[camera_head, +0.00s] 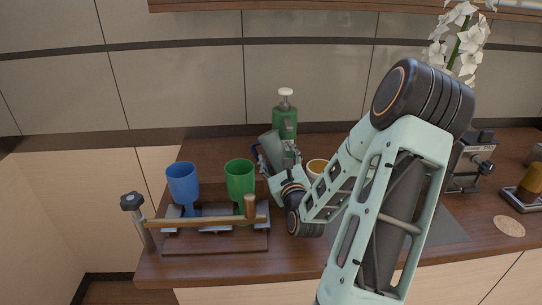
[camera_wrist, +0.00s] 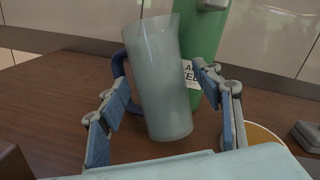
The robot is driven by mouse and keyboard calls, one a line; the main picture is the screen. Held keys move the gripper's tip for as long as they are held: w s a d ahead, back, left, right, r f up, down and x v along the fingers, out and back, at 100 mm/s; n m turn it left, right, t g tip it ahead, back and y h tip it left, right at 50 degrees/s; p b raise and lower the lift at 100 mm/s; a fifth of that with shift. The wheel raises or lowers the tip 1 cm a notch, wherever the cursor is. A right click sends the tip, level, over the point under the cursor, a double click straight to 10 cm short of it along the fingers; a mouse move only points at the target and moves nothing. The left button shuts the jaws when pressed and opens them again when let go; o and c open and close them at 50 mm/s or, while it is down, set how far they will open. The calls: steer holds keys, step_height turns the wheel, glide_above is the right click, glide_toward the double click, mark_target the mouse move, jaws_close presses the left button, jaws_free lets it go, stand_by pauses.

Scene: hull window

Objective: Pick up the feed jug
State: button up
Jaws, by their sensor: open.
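The feed jug, a pale grey-green translucent jug (camera_wrist: 163,85) with a dark blue handle (camera_wrist: 121,78), stands on the wooden counter in the wrist view. It looks slightly tilted in that picture. In the head view it shows partly behind my gripper as a grey-green shape (camera_head: 268,144). My gripper (camera_wrist: 168,92) is open, with one finger on each side of the jug's body in the picture. The left finger is near the handle. I cannot tell how deep the jug is between the fingers; no firm contact shows.
A green bottle (camera_head: 285,121) with a white label stands right behind the jug. A yellow-filled cup (camera_head: 317,167) is to its right. Blue (camera_head: 182,182) and green (camera_head: 239,178) goblets stand in a wooden rack (camera_head: 215,243) at left. A black device (camera_head: 470,163) is at right.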

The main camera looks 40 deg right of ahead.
steer(key=shift+w+d, duration=0.2)
steer(key=shift+w, duration=0.2)
steer(key=shift+c, duration=0.2)
steer(key=c, duration=1.5)
steer(key=shift+r, duration=0.15)
steer(key=w+a+r+p, duration=0.25)
steer(key=w+r, duration=0.45)
steer(key=r, duration=0.6)
steer(key=w+a+b, duration=0.1)
steer(key=w+a, duration=0.2)
steer(key=a, duration=0.3)
steer(key=w+a+r+b, duration=0.1)
steer(key=w+a+b, duration=0.1)
steer(key=w+a, duration=0.2)
steer(key=a, duration=0.3)
steer(key=shift+w, duration=0.15)
